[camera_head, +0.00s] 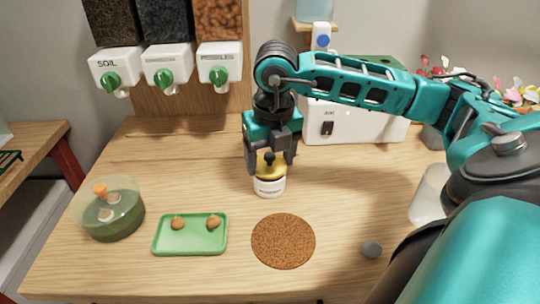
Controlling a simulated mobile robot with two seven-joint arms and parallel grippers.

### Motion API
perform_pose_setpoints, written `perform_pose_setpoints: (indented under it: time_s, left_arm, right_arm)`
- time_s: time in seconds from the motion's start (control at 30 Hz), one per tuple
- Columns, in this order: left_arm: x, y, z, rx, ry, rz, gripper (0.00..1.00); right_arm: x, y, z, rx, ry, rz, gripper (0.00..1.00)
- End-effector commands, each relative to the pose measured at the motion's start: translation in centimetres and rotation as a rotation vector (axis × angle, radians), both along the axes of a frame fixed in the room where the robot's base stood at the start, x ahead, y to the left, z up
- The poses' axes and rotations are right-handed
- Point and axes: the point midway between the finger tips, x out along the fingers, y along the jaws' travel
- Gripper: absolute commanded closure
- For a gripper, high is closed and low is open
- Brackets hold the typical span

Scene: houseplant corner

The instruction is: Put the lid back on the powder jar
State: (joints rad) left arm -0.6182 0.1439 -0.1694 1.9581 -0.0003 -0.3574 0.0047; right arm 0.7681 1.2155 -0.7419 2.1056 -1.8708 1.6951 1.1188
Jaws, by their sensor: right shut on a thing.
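The powder jar (269,188) is small and white with a label, and stands upright on the wooden table behind the cork mat. Its yellow lid (270,172), with a dark knob, is at the jar's mouth. My right gripper (271,165) points down from above and is shut on the lid. The lid looks in line with the jar, but I cannot tell whether it is fully seated. The fingers hide part of the lid. My left gripper is not in view.
A round cork mat (283,241) lies in front of the jar. A green tray (190,249) with brown lumps and a green bowl (112,226) are to the left. A white box (352,124) and dispensers (168,66) stand behind.

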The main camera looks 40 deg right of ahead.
Motion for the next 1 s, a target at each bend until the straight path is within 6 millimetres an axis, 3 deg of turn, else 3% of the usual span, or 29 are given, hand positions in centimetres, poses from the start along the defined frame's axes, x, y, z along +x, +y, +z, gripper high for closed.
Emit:
perform_pose_setpoints:
  time_s: [1.0]
  left_arm:
    - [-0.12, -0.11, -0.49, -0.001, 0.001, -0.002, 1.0]
  right_arm:
    - [0.01, 0.01, -0.27, 0.0, 0.0, 0.0, 0.57]
